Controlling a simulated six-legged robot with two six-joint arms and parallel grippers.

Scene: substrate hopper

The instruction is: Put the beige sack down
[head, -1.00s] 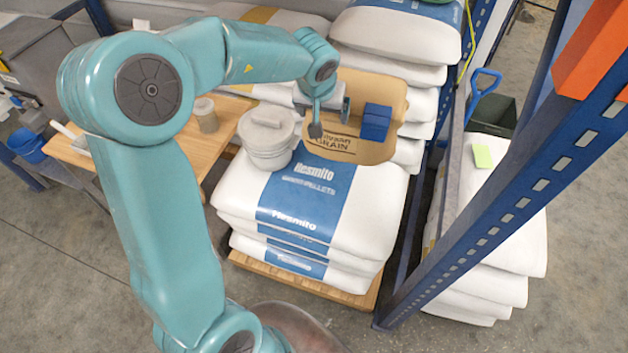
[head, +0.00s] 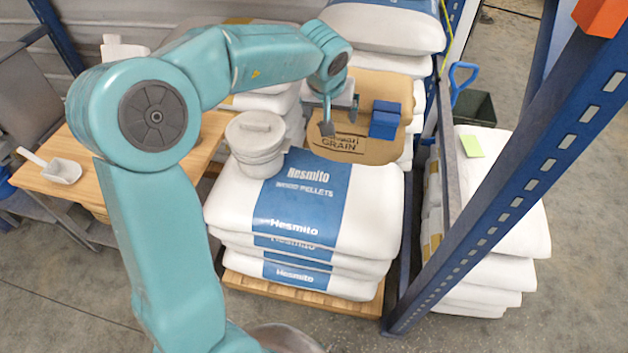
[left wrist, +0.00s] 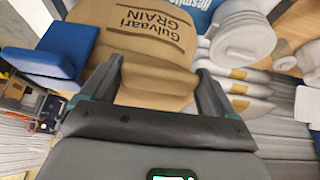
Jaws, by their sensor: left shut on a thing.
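In the left wrist view, the beige sack (left wrist: 140,50) fills the space ahead of and between the fingers of the left gripper (left wrist: 160,72). A blue block-like piece (head: 385,118) is against the sack's right side; it also shows in the left wrist view (left wrist: 50,48). My right gripper is not in view.
A lidded white bucket (head: 257,145) stands on white "Hesmito" sacks (head: 365,215) on a wooden pallet (head: 300,295). Other sacks rise behind. A blue rack post (head: 500,180) stands right. A wooden bench (head: 100,180) with a white scoop (head: 62,168) is left.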

